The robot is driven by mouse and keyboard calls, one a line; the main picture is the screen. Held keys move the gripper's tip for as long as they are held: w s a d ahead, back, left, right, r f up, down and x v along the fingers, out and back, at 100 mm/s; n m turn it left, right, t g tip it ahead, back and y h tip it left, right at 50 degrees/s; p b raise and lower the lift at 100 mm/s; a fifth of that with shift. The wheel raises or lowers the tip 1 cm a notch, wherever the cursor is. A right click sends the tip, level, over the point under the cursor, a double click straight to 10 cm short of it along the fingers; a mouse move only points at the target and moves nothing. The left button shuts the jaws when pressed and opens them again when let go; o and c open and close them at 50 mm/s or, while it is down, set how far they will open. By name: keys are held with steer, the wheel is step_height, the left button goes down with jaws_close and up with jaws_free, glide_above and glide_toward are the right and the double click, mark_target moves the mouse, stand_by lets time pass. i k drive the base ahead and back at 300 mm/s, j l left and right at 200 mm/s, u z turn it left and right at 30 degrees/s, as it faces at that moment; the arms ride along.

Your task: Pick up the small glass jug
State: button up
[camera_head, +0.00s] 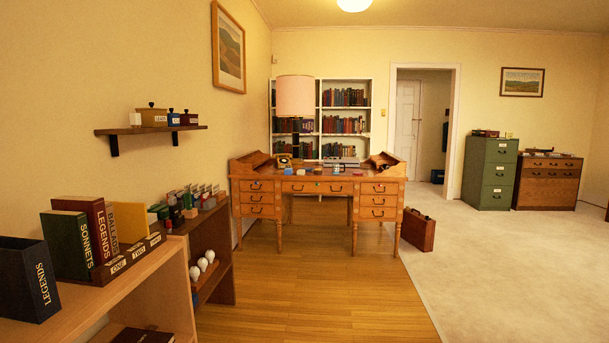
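I cannot make out a small glass jug with certainty in the head view. Several small items stand on the wooden desk (333,187) in the middle of the room, too small to tell apart. A pale, possibly glassy item (317,171) is among them, but I cannot tell what it is. My gripper is not in view.
A shelf unit with books (84,240) stands close at the left, with a lower shelf (222,255) beyond it. A wall shelf (150,129) holds small boxes. A brown case (418,230) stands right of the desk. The wooden floor (310,290) before the desk is clear.

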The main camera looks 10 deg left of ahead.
mark_target(336, 166)
steer(key=u, duration=0.2)
steer(key=i+u, duration=0.15)
steer(key=i, duration=4.15)
steer(key=i+l+u, duration=0.1)
steer(key=i, duration=1.6)
